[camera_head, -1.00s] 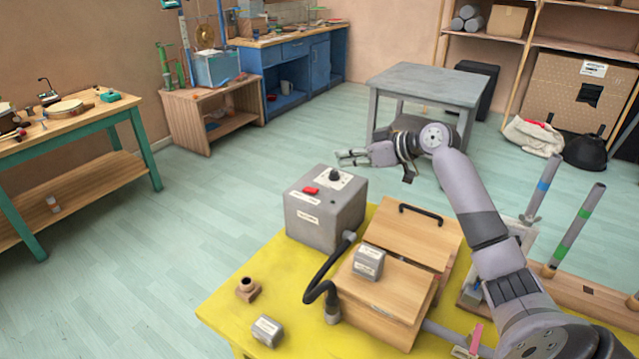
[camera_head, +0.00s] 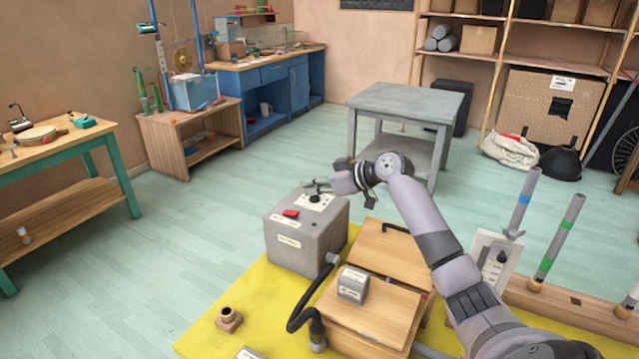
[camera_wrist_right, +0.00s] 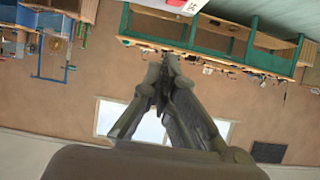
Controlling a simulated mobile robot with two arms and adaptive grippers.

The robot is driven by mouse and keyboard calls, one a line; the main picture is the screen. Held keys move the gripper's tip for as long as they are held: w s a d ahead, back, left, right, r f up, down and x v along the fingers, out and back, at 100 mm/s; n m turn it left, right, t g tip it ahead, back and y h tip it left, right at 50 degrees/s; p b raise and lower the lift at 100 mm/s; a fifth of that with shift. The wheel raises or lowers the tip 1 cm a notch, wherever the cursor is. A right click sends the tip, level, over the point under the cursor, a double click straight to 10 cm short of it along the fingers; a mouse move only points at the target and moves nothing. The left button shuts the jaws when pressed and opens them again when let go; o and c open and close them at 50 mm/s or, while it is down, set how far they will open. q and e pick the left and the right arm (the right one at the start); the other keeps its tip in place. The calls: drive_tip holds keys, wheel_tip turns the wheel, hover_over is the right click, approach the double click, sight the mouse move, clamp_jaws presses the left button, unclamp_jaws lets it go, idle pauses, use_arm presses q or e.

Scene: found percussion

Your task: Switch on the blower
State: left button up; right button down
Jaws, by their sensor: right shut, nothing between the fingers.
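The blower looks to be the grey box (camera_head: 305,245) on the yellow table. Its top carries a red switch (camera_head: 291,213) and a black knob (camera_head: 315,198) on a white label. A black hose runs from its side to a wooden box. My right gripper (camera_head: 310,186) is shut and empty, pointing left just behind the knob, at about the height of the box's top; I cannot tell whether it touches. In the right wrist view the closed fingers (camera_wrist_right: 168,68) show, with a bit of red (camera_wrist_right: 176,3) at the top edge. My left gripper is not in view.
The wooden box (camera_head: 375,310) with a small grey block (camera_head: 352,284) on it stands right of the blower on the yellow table (camera_head: 215,345). A small brown fitting (camera_head: 228,319) lies at front left. A grey table (camera_head: 405,100) stands behind. Floor to the left is clear.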

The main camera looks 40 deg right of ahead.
drive_tip(key=p, duration=0.1)
hover_over(295, 212)
wheel_tip(295, 212, down, 2)
drive_tip(key=shift+f, duration=0.1)
drive_tip(key=f, duration=0.2)
drive_tip(key=s+f+p, duration=0.1)
drive_tip(key=shift+d+f, duration=0.3)
drive_tip(key=shift+f, duration=0.25)
drive_tip(key=shift+a, duration=0.1)
